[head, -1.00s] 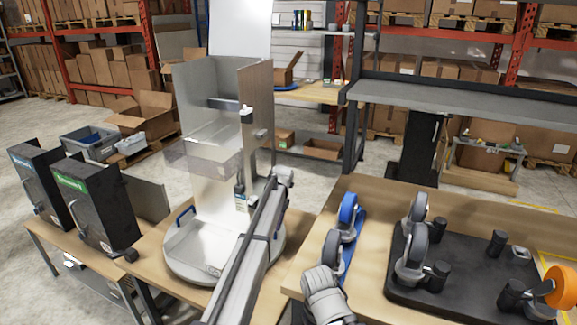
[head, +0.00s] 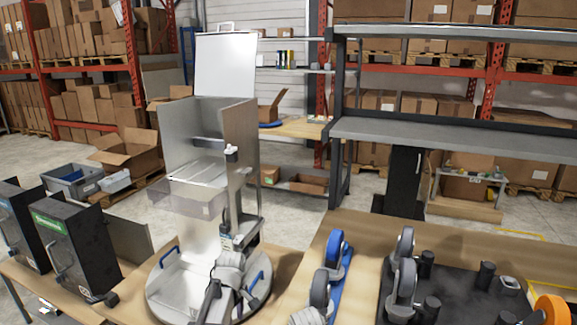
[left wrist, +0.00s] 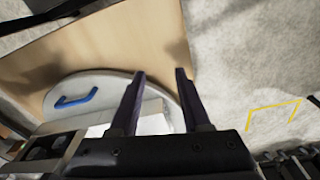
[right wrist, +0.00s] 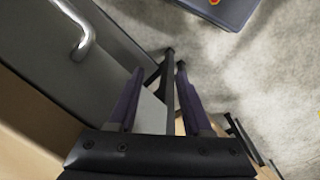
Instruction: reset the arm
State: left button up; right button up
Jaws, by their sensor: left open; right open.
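In the left wrist view my left gripper (left wrist: 160,78) is open, with nothing between its two dark fingers. A round pale turntable (left wrist: 100,82) with a blue handle (left wrist: 76,97) lies beyond and beside its fingers. In the right wrist view my right gripper (right wrist: 176,68) is open, its fingers apart. A dark grey panel with a chrome handle (right wrist: 84,40) is to its left. In the head view a grey arm joint of mine stands in front of the turntable (head: 165,290), hiding part of it. Another grey part of mine shows at the bottom edge. I cannot make out fingertips there.
A metal-walled booth (head: 180,145) stands on the turntable. Dark dispenser boxes (head: 80,250) are at left. On the right table (head: 350,235), casters (head: 404,245) and a black plate (head: 455,285) take up space. Open concrete floor (head: 295,205) lies behind the tables.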

pick_arm(q)
jog(key=s+a+m, duration=0.1)
jog(key=s+m, duration=1)
jog(key=s, duration=0.3)
jog(key=s+d+r+m+g+p, duration=0.1)
jog(key=s+d+r+m+p, duration=0.3)
jog(key=d, duration=0.6)
notch_tip(320, 180, up, 3)
jog(key=s+p, duration=0.2)
jog(key=p, duration=0.1)
jog(key=shift+d, duration=0.4)
